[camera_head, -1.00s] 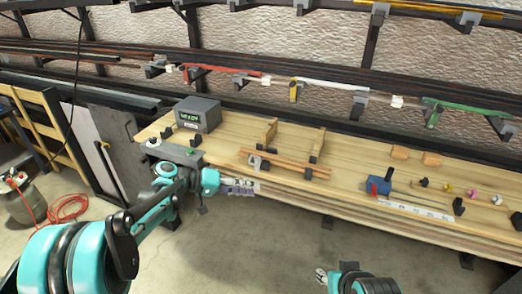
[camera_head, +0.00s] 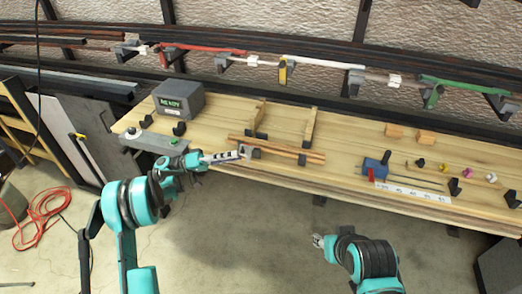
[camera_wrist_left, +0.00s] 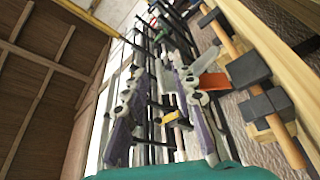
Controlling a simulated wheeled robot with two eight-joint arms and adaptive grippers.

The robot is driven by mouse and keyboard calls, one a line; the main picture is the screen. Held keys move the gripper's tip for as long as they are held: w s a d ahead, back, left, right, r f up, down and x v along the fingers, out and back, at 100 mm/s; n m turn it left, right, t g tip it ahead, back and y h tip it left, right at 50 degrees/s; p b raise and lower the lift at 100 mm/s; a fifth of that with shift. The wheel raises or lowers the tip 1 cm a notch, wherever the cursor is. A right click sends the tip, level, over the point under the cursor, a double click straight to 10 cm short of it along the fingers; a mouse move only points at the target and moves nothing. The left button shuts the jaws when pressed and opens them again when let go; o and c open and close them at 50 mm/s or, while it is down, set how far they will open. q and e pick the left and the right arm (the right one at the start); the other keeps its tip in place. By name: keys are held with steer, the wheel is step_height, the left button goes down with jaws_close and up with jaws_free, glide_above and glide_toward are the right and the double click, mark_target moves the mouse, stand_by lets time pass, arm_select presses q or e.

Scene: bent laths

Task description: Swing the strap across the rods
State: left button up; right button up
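Several thin wooden rods (camera_head: 283,148) lie side by side along the bench, near its front edge, across two wooden bars. A small grey and black fitting (camera_head: 244,150) is at their left end; I cannot make out a separate strap. My left gripper (camera_head: 236,156) is just left of this fitting, pointing right towards it; I cannot tell whether they touch. In the left wrist view its two grey-purple fingers (camera_wrist_left: 163,60) stand apart with nothing held between them. A wooden rod (camera_wrist_left: 222,38) with dark blocks shows to their right. My right gripper (camera_head: 318,241) is over the floor, in front of the bench.
A grey box (camera_head: 179,100) stands at the bench's left. A blue tool (camera_head: 374,168), a white marked strip (camera_head: 412,193) and wooden blocks (camera_head: 426,137) lie at right. Coloured bars hang on a rack behind.

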arm_select(q)
steer(key=b+x, duration=0.2)
steer(key=x, duration=0.5)
steer(key=shift+d, duration=0.4)
steer(key=shift+r, duration=0.1)
jaws_close()
